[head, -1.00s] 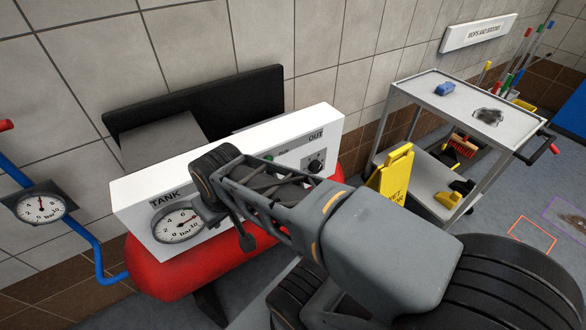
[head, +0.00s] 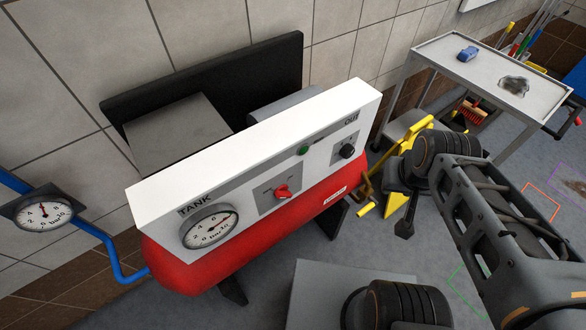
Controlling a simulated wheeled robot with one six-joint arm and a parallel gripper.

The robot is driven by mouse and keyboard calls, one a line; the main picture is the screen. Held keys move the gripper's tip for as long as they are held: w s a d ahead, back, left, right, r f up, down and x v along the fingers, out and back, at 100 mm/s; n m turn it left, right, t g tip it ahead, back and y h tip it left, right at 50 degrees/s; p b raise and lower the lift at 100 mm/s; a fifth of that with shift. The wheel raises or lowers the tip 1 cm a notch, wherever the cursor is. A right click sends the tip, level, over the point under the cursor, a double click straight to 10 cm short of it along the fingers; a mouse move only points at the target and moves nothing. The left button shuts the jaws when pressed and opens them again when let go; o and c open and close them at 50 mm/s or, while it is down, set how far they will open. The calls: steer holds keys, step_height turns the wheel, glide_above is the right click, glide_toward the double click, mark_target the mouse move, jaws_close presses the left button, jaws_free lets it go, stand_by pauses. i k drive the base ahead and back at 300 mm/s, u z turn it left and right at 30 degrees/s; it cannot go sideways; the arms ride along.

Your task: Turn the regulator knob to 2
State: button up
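The regulator knob (head: 347,151) is a small black knob under the OUT label, at the right end of the white panel (head: 250,140). Its scale and pointer are too small to read. A red switch (head: 282,192) sits in the panel's middle, and the TANK gauge (head: 209,229) is at its left end. My gripper (head: 403,226) is the dark end of my arm, right of the panel and apart from the knob. Its fingers cannot be made out clearly.
The panel stands on a red tank (head: 225,255). A brass-coloured pipe (head: 367,188) and a yellow floor sign (head: 395,195) are close to my wrist. A grey cart (head: 450,60) stands at the back right. A wall gauge (head: 43,212) with a blue pipe is at the left.

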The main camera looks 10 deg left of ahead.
mark_target(347, 151)
steer(key=z, duration=0.05)
steer(key=k, duration=0.3)
steer(key=u, duration=1.05)
steer(key=i, duration=0.5)
steer(key=z, duration=1.8)
steer(key=k, duration=0.65)
steer(key=u, duration=0.9)
steer(key=i, duration=0.3)
